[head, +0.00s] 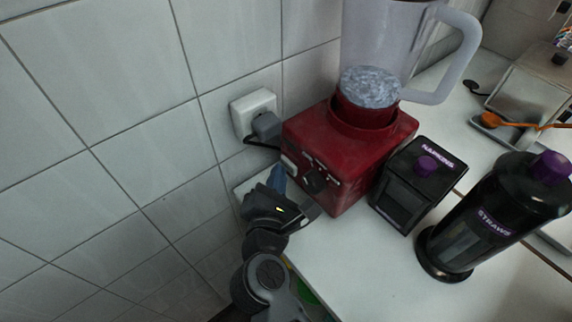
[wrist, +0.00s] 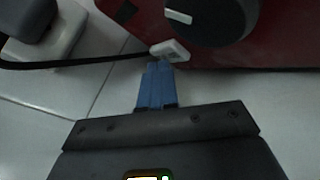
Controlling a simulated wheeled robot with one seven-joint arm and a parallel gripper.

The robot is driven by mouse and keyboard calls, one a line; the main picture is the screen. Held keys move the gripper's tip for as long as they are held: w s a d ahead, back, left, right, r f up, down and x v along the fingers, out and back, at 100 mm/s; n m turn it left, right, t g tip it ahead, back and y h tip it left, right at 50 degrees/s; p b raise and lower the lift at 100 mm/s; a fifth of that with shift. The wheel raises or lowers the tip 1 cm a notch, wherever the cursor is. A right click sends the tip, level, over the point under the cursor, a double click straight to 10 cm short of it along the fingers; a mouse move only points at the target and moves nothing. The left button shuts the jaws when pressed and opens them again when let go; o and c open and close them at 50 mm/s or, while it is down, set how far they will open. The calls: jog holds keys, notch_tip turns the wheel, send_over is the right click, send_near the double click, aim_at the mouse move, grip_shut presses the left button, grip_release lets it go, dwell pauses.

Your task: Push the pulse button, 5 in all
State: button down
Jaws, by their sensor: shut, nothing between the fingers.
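The red blender base (head: 340,155) stands on the counter against the tiled wall, with a clear jug (head: 385,45) on top. On its front are a dark knob (head: 314,180) and a small white button (head: 289,164), which also shows in the wrist view (wrist: 172,50). The black knob fills the top right of the wrist view (wrist: 215,18). My gripper (head: 279,172) is shut and empty, its blue fingertips at the lower edge of the white button in the wrist view (wrist: 158,66). I cannot tell whether they touch or press it.
A white wall socket (head: 252,103) with a grey plug and black cable is left of the blender. A black napkin box (head: 412,185) and a black straw dispenser (head: 490,215) stand to the right. The front counter (head: 345,265) is clear.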

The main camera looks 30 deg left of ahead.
jog(key=shift+w+d, duration=0.1)
jog(key=shift+w, duration=0.1)
dwell(0.3)
jog(key=shift+s, duration=0.1)
jog(key=shift+s+a, duration=0.35)
jog(key=shift+s, duration=0.4)
jog(key=shift+s+a+b, duration=0.15)
jog(key=shift+s+a, duration=0.15)
jog(key=shift+s, duration=0.45)
jog(key=shift+s+a+b, duration=0.15)
jog(key=shift+s+a, duration=0.2)
jog(key=shift+s, duration=0.45)
jog(key=shift+s+a+b, duration=0.15)
jog(key=shift+s+a, duration=0.15)
jog(key=shift+s, duration=0.45)
dwell(0.8)
